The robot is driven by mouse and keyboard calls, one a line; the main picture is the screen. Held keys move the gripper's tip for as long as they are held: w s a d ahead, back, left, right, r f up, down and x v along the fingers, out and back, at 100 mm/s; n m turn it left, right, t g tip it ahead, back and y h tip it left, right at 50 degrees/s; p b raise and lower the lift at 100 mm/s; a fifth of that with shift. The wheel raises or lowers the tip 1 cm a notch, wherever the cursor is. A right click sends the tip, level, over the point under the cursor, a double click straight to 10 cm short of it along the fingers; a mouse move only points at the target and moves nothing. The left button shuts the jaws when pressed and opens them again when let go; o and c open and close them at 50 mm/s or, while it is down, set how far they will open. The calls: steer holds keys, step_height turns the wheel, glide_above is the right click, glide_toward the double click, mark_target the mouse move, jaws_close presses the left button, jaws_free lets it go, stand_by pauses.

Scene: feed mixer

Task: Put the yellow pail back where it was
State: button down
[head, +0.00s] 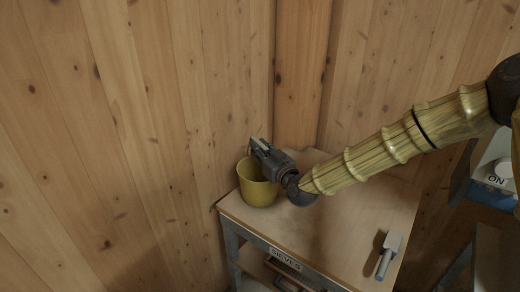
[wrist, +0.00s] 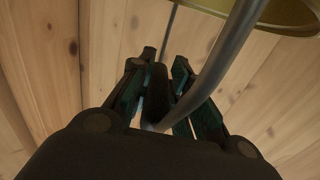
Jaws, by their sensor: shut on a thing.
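The yellow pail (head: 257,188) is upright at the left back corner of the small wooden-topped table (head: 330,235). I cannot tell whether its base touches the top or hangs just above it. My gripper (head: 259,149) is over the pail's rim, with the arm reaching in from the right. In the wrist view my gripper (wrist: 160,78) is shut on the pail's grey metal handle (wrist: 222,65), which runs between the fingers. Part of the yellow rim (wrist: 275,14) shows at the upper right there. The pail's inside is mostly hidden.
A small scoop (head: 388,255) with a grey handle lies near the table's right front. A "SIEVES" label (head: 285,258) is on the front edge, above a lower shelf. Plank walls (head: 130,130) stand close behind and left. A box marked "ON" (head: 495,172) is at right. The table's middle is clear.

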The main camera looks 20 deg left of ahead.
steer(key=shift+f, duration=0.15)
steer(key=c, duration=1.3)
jaws_free()
steer(key=shift+c, duration=0.2)
steer(key=b+v, duration=0.2)
steer(key=v, duration=1)
steer(key=shift+s, duration=0.1)
